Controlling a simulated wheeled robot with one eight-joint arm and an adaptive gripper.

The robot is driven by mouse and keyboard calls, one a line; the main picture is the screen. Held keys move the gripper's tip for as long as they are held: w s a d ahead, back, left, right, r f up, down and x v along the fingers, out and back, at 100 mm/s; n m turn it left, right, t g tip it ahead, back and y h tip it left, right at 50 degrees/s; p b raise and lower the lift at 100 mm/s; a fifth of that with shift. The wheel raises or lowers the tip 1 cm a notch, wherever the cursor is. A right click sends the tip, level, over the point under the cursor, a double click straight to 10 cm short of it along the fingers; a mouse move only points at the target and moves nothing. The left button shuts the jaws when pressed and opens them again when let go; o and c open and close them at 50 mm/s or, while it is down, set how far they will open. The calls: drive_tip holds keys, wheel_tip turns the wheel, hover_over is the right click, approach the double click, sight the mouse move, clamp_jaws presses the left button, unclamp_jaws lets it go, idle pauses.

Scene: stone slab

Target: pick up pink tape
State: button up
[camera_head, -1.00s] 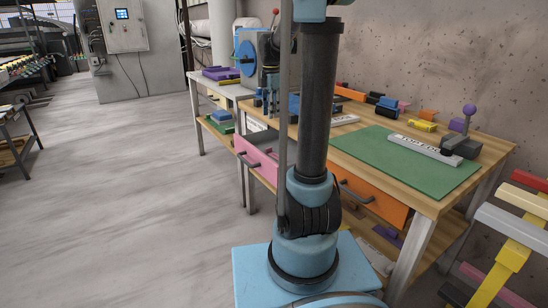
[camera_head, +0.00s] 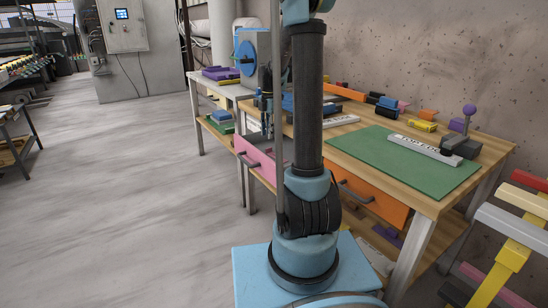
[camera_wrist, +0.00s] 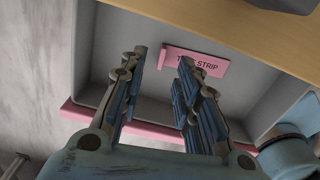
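A small pink piece with dark lettering ending in "STRIP" (camera_wrist: 208,61) lies in a grey-lined open drawer (camera_wrist: 240,95) in the wrist view. The first word is partly hidden by a finger. It is the only small pink thing seen inside the drawer. My gripper (camera_wrist: 163,68) is open over the drawer. I cannot tell how far above the piece the fingertips are. The pink drawer front (camera_head: 262,163) shows in the head view.
The wooden bench (camera_head: 440,202) carries a green mat (camera_head: 385,160), a labelled grey bar (camera_head: 425,150) and several coloured tools. An orange drawer (camera_head: 372,200) is to the right of my arm. A coloured rack (camera_head: 510,255) stands at the right.

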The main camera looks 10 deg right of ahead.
sight(277, 155)
drive_tip(key=shift+s+f, duration=0.2)
drive_tip(key=shift+f, duration=3.55)
drive_tip(key=shift+c, duration=0.6)
clamp_jaws()
